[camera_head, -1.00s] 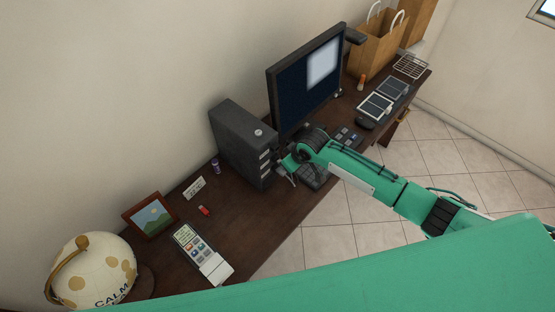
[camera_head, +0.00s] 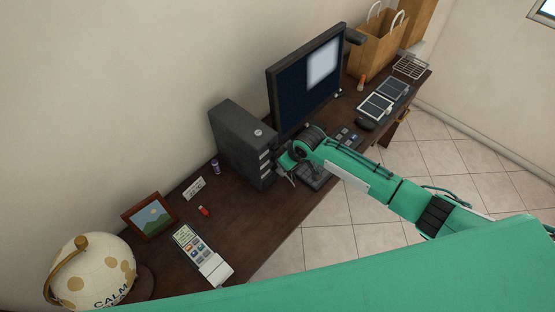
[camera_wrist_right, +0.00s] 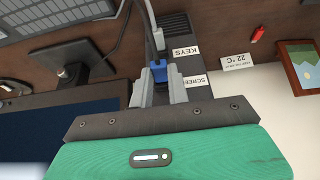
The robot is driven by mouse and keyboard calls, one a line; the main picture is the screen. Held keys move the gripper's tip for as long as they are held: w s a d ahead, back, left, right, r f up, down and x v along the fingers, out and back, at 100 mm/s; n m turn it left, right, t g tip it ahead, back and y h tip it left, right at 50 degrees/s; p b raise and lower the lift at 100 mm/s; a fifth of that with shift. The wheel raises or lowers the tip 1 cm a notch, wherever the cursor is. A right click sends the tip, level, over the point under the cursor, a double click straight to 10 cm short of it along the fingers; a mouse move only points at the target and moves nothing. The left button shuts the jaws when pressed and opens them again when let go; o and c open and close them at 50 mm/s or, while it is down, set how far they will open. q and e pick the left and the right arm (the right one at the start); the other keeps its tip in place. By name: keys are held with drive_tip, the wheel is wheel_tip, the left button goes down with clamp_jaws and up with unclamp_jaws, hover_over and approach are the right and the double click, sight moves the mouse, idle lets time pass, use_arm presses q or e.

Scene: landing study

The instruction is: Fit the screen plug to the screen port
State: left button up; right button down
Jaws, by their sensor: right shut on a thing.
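My right gripper (camera_wrist_right: 159,92) is shut on the blue screen plug (camera_wrist_right: 158,72), which sits between its fingers with a cable running up past it. In the head view the right gripper (camera_head: 288,174) is at the front face of the black computer tower (camera_head: 240,140), near its lower right edge. In the wrist view the tower's face shows a "KEYS" label (camera_wrist_right: 180,53) and a "SCREEN" label (camera_wrist_right: 193,82), the latter partly covered by a finger. The screen port itself is hidden; I cannot tell whether the plug touches it. My left gripper is not in view.
The desk's front strip between is clear.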

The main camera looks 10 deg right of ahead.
drive_tip(key=shift+w, duration=0.1)
idle(0.3)
drive_tip(key=c, duration=1.3)
unclamp_jaws()
drive_tip(key=shift+a, duration=0.1)
drive_tip(key=shift+b+v, duration=2.15)
drive_tip(key=shift+v, duration=4.8)
